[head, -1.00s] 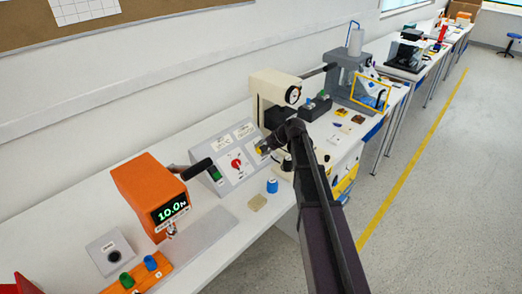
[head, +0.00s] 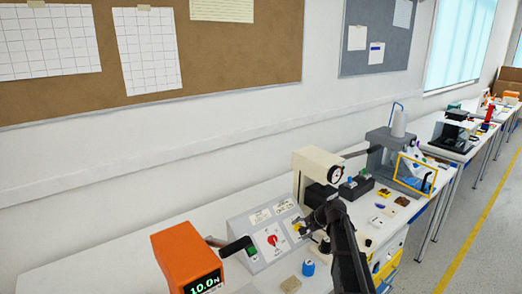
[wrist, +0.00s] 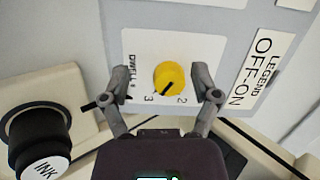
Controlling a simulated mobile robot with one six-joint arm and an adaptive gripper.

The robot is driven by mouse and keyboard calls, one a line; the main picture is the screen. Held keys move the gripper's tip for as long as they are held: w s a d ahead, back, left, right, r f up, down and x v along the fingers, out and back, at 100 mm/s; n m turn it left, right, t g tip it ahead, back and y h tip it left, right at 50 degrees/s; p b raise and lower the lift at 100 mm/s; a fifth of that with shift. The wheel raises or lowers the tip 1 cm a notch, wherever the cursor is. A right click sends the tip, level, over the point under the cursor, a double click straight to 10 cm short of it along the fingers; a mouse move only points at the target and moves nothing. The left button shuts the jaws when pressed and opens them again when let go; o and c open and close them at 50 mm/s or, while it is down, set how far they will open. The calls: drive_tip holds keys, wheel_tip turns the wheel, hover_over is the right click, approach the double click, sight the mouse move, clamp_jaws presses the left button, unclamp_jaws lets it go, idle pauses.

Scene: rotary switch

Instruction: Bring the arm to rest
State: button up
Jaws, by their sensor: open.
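The yellow rotary knob (wrist: 168,77) sits on a white plate marked DWELL, with numerals 2 and 3 below it in the wrist view. My gripper (wrist: 162,84) is open, with one finger on each side of the knob. A gap shows between each finger and the knob, so neither appears to touch it. In the head view my arm (head: 345,250) reaches over the bench to the grey control panel (head: 248,232); the gripper end is small and dark there.
A cream press (head: 318,168) stands close behind the gripper. An orange readout box (head: 185,258) stands left of the panel. The black INK knob (wrist: 40,138) is at left in the wrist view.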

drive_tip(key=s+n+h+p, duration=0.1)
drive_tip(key=s, duration=0.3)
drive_tip(key=s+a+r+n+g+p, duration=0.1)
drive_tip(key=s, duration=0.2)
drive_tip(key=s+n+g+h+p, duration=0.1)
drive_tip(key=s+n+p, duration=0.1)
drive_tip(key=s, duration=0.2)
drive_tip(key=shift+s+a+r+h, duration=0.25)
drive_tip(key=shift+s+r+h, duration=0.05)
drive_tip(key=shift+r, duration=0.1)
drive_tip(key=s+r+n+g+h+p, duration=0.1)
drive_tip(key=s+n+h+p, duration=0.1)
drive_tip(key=s, duration=0.5)
drive_tip(key=s+d+r+n+g+h+p, duration=0.1)
drive_tip(key=s+n+g+h+p, duration=0.1)
drive_tip(key=s, duration=0.6)
drive_tip(key=shift+s+r+n, duration=0.2)
drive_tip(key=shift+s+n, duration=0.05)
drive_tip(key=shift+n, duration=0.05)
